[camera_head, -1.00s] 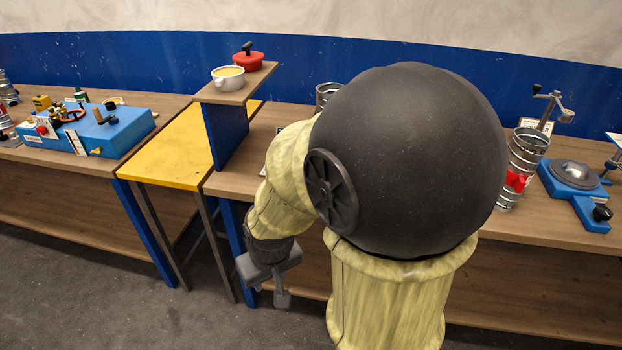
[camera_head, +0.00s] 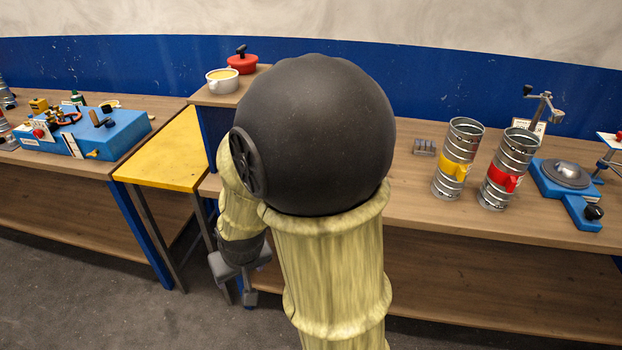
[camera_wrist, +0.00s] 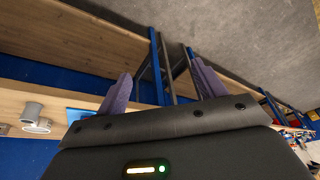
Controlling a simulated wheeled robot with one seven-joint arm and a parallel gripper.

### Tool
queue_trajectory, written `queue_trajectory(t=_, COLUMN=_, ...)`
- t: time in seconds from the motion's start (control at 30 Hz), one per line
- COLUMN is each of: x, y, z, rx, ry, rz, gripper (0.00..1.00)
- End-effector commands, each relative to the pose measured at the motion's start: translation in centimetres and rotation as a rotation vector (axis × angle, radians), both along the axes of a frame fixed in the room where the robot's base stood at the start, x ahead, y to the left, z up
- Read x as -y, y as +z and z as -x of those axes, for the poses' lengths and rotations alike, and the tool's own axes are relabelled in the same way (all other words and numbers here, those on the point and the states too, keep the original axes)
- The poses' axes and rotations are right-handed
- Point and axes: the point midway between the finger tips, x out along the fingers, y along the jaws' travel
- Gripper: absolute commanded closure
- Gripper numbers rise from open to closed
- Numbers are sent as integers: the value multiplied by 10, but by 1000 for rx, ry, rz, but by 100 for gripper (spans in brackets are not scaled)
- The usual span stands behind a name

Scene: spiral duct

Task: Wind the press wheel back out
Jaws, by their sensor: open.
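I cannot tell for sure which part is the press wheel. On the right bench, a blue device (camera_head: 567,190) has a round grey plate (camera_head: 565,173), a dark knob (camera_head: 593,212) and a crank (camera_head: 541,100) on a post behind it. On the left bench, a blue box (camera_head: 105,135) carries a small orange-red wheel (camera_head: 69,118) among other fittings. My gripper (camera_head: 236,284) hangs low in front of the benches, left of my arm, far from both devices. In the wrist view my gripper (camera_wrist: 160,88) is open with nothing between its fingers.
A yellow table (camera_head: 165,155) bridges the benches. A white pot (camera_head: 223,82) and a red pot (camera_head: 243,62) stand on a raised shelf. The floor is clear.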

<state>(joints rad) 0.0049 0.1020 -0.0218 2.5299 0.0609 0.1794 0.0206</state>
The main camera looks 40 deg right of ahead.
Motion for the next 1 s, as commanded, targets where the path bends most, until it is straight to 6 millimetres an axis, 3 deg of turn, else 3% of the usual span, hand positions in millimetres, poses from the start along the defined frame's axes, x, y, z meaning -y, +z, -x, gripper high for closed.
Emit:
queue_trajectory(t=0.17, x=26, y=-24, z=-63, rx=157, ry=-182, rz=-7, gripper=30)
queue_trajectory(t=0.3, x=60, y=-43, z=-105, rx=300, ry=-333, rz=29, gripper=30)
queue_trajectory(t=0.5, x=121, y=-69, z=-142, rx=511, ry=-517, rz=147, gripper=30)
queue_trajectory(t=0.63, x=161, y=-82, z=-152, rx=651, ry=-603, rz=258, gripper=30)
queue_trajectory(t=0.8, x=208, y=-92, z=-149, rx=837, ry=-663, rz=436, gripper=30)
queue_trajectory(t=1.0, x=237, y=-94, z=-135, rx=1019, ry=-651, rz=620, gripper=30)
